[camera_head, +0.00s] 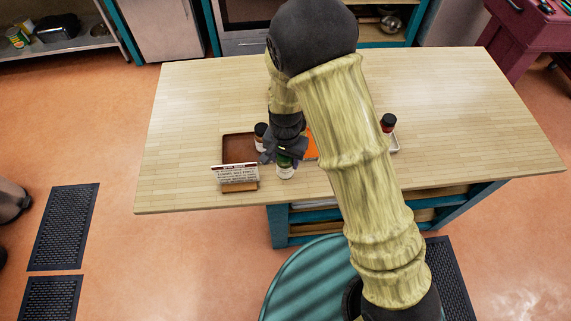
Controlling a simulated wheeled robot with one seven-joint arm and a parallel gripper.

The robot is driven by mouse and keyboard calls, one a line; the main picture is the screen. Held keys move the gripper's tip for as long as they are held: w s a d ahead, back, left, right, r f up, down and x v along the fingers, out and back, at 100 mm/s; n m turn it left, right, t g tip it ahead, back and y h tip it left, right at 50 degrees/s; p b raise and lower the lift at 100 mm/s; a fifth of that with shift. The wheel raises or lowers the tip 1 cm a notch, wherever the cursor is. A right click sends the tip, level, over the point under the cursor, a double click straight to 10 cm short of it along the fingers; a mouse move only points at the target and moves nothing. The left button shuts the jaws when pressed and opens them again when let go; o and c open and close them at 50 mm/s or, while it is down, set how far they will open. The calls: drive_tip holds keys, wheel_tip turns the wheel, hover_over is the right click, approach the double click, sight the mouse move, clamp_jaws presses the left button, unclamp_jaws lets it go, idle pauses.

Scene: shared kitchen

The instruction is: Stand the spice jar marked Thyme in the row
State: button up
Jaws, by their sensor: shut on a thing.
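My gripper (283,156) is low over the front middle of the wooden table (190,100). It is shut on a small jar (285,172) with a white lower part and some green showing. The jar looks upright; I cannot read its label or tell whether its base touches the table. Another dark-capped jar (260,130) stands just left of my gripper, at the right side of a dark brown tray (226,137). No jar's name is legible.
A printed card (234,173) on a wooden stand is at the tray's front, close to the table's edge. An orange flat thing (311,146) is partly hidden by my arm. The table's far left and right are clear.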

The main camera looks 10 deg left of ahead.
sight(286, 166)
drive_tip(key=shift+f+p, duration=0.55)
drive_tip(key=shift+f, duration=1.5)
drive_tip(key=o, duration=1.1)
drive_tip(key=shift+f, duration=0.15)
wheel_tip(286, 166, up, 12)
drive_tip(key=shift+r+b, duration=0.2)
drive_tip(key=shift+b, duration=0.85)
